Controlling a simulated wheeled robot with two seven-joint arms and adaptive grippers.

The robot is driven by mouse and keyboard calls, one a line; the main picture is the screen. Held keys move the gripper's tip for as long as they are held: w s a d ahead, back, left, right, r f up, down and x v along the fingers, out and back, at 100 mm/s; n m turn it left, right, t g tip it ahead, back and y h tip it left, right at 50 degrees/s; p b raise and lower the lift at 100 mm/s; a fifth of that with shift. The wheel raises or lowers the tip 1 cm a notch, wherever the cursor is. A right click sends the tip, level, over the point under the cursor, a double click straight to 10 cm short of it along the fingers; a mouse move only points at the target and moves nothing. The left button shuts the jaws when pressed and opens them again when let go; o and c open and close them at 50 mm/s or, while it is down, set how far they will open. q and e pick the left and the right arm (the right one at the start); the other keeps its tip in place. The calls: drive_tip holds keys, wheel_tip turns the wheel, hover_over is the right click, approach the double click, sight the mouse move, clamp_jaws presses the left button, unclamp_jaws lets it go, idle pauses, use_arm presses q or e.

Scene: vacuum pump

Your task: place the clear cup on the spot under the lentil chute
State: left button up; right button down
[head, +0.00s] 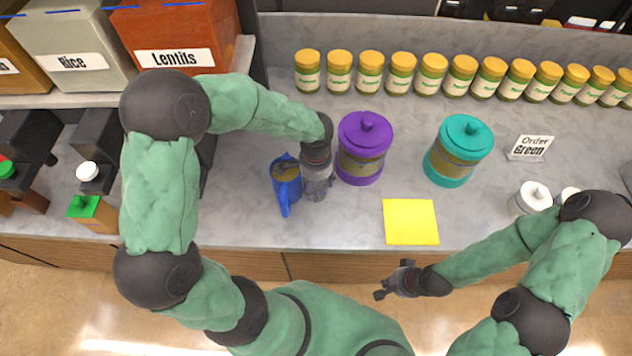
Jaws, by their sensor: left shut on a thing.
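My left gripper (318,192) points down over the counter, shut on what looks like the clear cup; its see-through wall is hard to tell from the grey fingers. It is between a blue jug (286,190) with brownish contents and a purple-lidded jar (363,140). The orange-red Lentils bin (178,22) is at the upper left. Its chute and the spot below are hidden behind my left arm. My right gripper (380,289) hangs empty in front of the counter, its fingers apart.
A Rice bin (75,50) stands beside the Lentils bin. A teal-lidded jar (458,150), a yellow sheet (410,222) and an order card (531,147) are on the right. Several yellow-lidded jars (400,75) line the back. A green-topped container (92,212) is at left.

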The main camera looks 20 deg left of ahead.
use_arm(q)
drive_tip(key=shift+f, duration=0.2)
drive_tip(key=o, duration=1.2)
drive_tip(key=shift+o, duration=0.2)
drive_tip(key=shift+r, duration=0.1)
